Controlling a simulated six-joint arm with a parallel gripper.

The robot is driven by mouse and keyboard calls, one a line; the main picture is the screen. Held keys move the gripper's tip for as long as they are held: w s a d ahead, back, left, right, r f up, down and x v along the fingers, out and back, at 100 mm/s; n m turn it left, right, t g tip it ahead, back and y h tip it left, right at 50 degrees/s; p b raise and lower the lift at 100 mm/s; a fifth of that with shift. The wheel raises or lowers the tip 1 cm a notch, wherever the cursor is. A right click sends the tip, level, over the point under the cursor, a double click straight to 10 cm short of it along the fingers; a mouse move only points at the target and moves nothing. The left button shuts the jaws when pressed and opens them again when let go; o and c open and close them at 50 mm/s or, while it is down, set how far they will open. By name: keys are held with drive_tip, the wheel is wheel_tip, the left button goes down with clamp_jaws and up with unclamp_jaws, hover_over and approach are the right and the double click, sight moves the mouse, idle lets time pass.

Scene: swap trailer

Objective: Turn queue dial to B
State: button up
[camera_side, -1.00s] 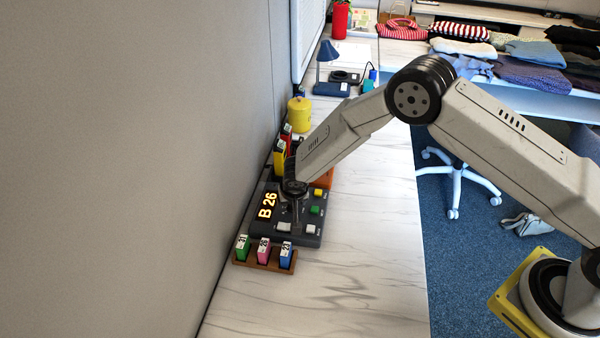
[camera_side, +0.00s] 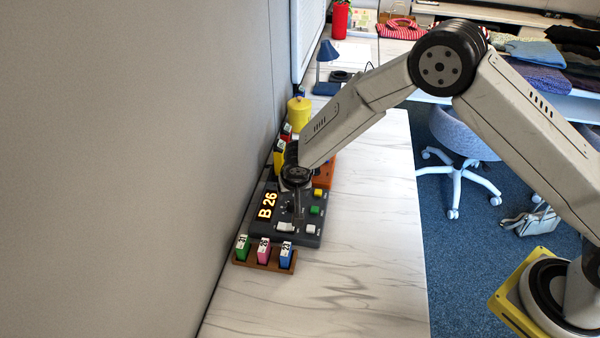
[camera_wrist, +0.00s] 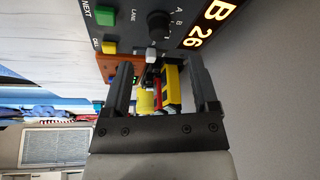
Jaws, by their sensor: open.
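The queue dial (camera_wrist: 159,24) is a round black knob on a dark control panel (camera_wrist: 128,30), beside small A and B marks in the wrist view. I cannot tell exactly which mark its pointer faces. The panel's lit display (camera_side: 267,206) reads B 26; it also shows in the wrist view (camera_wrist: 213,22). My gripper (camera_wrist: 160,68) is open, with nothing between its fingers. In the side view it points down over the panel, and its fingers partly hide the dial area. In the wrist view the dial lies beyond the fingertips, apart from them.
Green (camera_side: 315,210), yellow (camera_side: 318,193) and pale (camera_side: 310,229) buttons sit on the panel. A wooden rack (camera_side: 263,260) with numbered tags stands in front. Yellow and red tags (camera_side: 280,155) and an orange item (camera_side: 325,172) stand behind. The wall (camera_side: 120,170) is close at left; the desk is clear at right.

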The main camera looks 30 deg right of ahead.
drive_tip(key=shift+v, duration=0.75)
drive_tip(key=s+d+r+n, duration=0.1)
drive_tip(key=s+d+r, duration=0.3)
drive_tip(key=s, duration=0.4)
drive_tip(key=s+d+r+n+g+y, duration=0.1)
drive_tip(key=s+d+r, duration=0.3)
drive_tip(key=s, duration=0.4)
drive_tip(key=s+d+r+n, duration=0.2)
drive_tip(key=s+d+r, duration=0.3)
drive_tip(key=s, duration=0.3)
drive_tip(key=shift+s+d+n+g+y, duration=0.3)
drive_tip(key=shift+s+d+y, duration=0.1)
drive_tip(key=shift+d, duration=0.05)
drive_tip(key=shift+r, duration=0.1)
